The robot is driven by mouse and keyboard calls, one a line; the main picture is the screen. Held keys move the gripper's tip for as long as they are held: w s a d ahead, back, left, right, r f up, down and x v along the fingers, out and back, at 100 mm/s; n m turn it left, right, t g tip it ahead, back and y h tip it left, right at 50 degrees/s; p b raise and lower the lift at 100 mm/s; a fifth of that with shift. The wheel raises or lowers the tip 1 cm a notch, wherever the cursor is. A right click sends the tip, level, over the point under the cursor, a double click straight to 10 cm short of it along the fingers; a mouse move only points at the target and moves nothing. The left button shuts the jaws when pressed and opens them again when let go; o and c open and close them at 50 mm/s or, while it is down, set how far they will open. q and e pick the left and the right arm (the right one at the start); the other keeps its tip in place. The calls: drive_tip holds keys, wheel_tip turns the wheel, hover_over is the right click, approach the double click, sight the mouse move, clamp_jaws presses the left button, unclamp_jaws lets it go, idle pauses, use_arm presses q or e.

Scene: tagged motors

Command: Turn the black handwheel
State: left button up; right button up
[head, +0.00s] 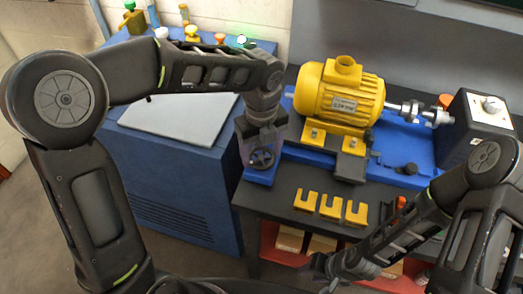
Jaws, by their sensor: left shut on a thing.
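The black handwheel (262,159) is at the left end of the blue motor base, at the table's left edge. My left gripper (262,146) reaches down over it from above and is shut on it. The gripper hides part of the wheel, so I cannot tell exactly where the fingers touch it. My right gripper (326,268) is low in the picture, in front of the table and apart from the handwheel. Its fingers are too dark and small to tell open from shut.
A yellow motor (345,95) is mounted on the blue base (405,145), right of the handwheel. Yellow U-shaped shims (330,206) lie on the dark table in front. A black box (478,125) stands at right. A blue cabinet (180,190) is at left.

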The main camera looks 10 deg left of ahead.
sight(262, 156)
use_arm(q)
drive_tip(key=n+b, duration=0.1)
drive_tip(key=n, duration=0.5)
drive_tip(key=shift+n, duration=0.3)
drive_tip(key=n+b, duration=0.1)
drive_tip(key=n, duration=0.5)
drive_tip(key=shift+b, duration=0.3)
drive_tip(key=n+b, duration=0.1)
drive_tip(key=n, duration=0.5)
drive_tip(key=shift+n, duration=0.4)
drive_tip(key=n+b, duration=0.1)
drive_tip(key=n, duration=0.5)
drive_tip(key=o, duration=1.4)
drive_tip(key=shift+c, duration=0.2)
drive_tip(key=shift+r, duration=0.15)
wheel_tip(262, 156, up, 8)
drive_tip(key=shift+f, duration=0.2)
